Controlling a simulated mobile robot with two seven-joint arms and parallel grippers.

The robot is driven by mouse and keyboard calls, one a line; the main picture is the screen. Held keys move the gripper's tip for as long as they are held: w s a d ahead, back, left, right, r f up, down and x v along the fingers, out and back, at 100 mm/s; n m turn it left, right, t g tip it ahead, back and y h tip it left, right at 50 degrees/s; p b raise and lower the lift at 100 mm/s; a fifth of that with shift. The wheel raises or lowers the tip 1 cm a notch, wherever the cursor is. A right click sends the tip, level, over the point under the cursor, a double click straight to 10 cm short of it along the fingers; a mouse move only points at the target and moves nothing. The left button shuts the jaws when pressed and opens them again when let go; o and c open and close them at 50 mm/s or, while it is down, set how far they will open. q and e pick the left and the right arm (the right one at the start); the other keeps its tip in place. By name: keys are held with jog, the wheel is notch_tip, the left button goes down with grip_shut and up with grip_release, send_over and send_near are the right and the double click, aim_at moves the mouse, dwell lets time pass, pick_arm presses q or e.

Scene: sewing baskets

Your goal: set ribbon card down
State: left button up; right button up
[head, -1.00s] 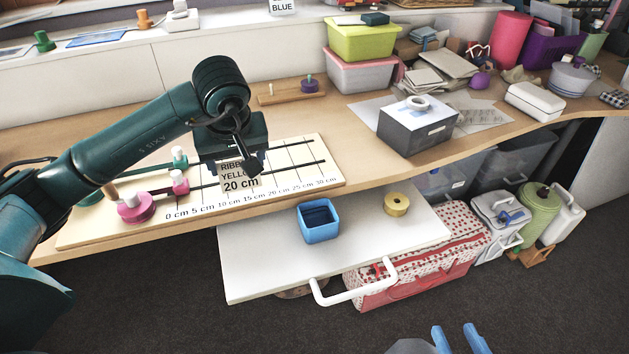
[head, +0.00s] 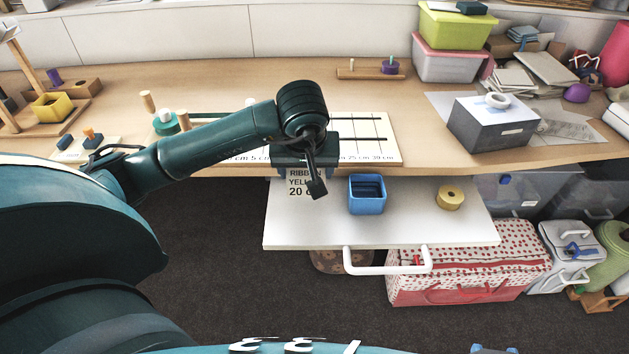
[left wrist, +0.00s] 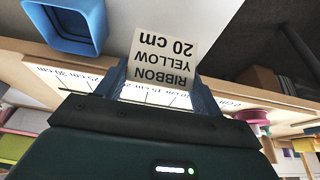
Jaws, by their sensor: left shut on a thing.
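The ribbon card (head: 298,186) is a small pale card lettered "RIBBON YELLOW 20 cm". My left gripper (head: 303,172) is shut on it and holds it above the left part of the white pull-out shelf (head: 290,229), in front of the desk edge. Part of the card is hidden by my gripper in the head view. In the left wrist view the card (left wrist: 162,58) shows upside down between my left fingers (left wrist: 160,88). A blue square cup (head: 367,195) stands just right of the card on the shelf. My right gripper is not clearly in view.
A yellow ribbon roll (head: 449,198) lies on the shelf's right side. The measuring board (head: 385,150) lies on the desk behind my gripper. A white handle (head: 385,270) juts from the shelf front. A dotted red-and-white box (head: 470,262) stands below. The shelf's front left is clear.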

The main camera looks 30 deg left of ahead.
aim_at(306, 180)
pick_arm(q)
jog(key=shift+f, duration=0.75)
jog(key=shift+f+b, duration=0.35)
jog(key=shift+f, duration=1)
jog(key=shift+f, duration=0.1)
jog(key=o, duration=0.5)
jog(key=shift+f, duration=0.1)
jog(key=o, duration=0.4)
jog(key=shift+o, duration=0.2)
